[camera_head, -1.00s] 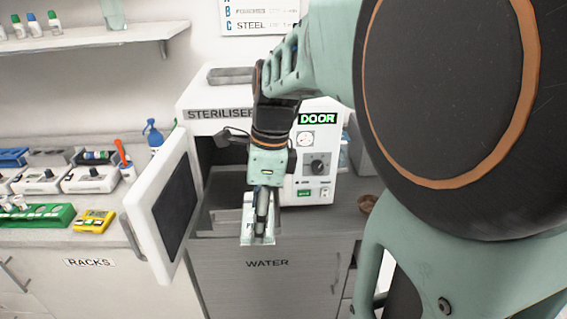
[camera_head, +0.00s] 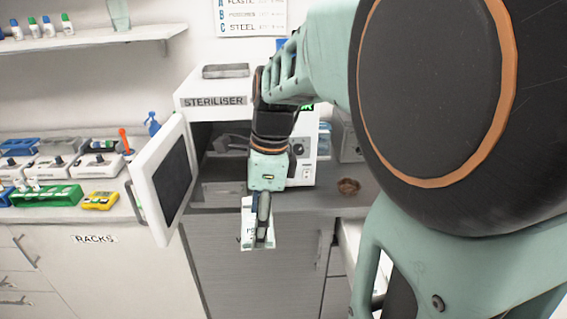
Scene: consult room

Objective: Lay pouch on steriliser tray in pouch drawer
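My gripper (camera_head: 262,240) points down in front of the steriliser, over the counter's front edge. It is shut on a pale flat pouch (camera_head: 247,230) with some dark print, which hangs below the fingers. The white steriliser (camera_head: 196,88) stands on the counter with its door (camera_head: 150,195) swung open to the left. Its dark chamber shows behind my gripper, with a tray-like shape (camera_head: 222,190) low at the opening, partly hidden. I cannot make out a pouch drawer by label.
A green rack (camera_head: 47,195), a yellow device (camera_head: 100,200) and a blue bottle (camera_head: 152,124) stand to the left. An open drawer or cabinet space (camera_head: 345,245) shows at lower right, partly behind my arm.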

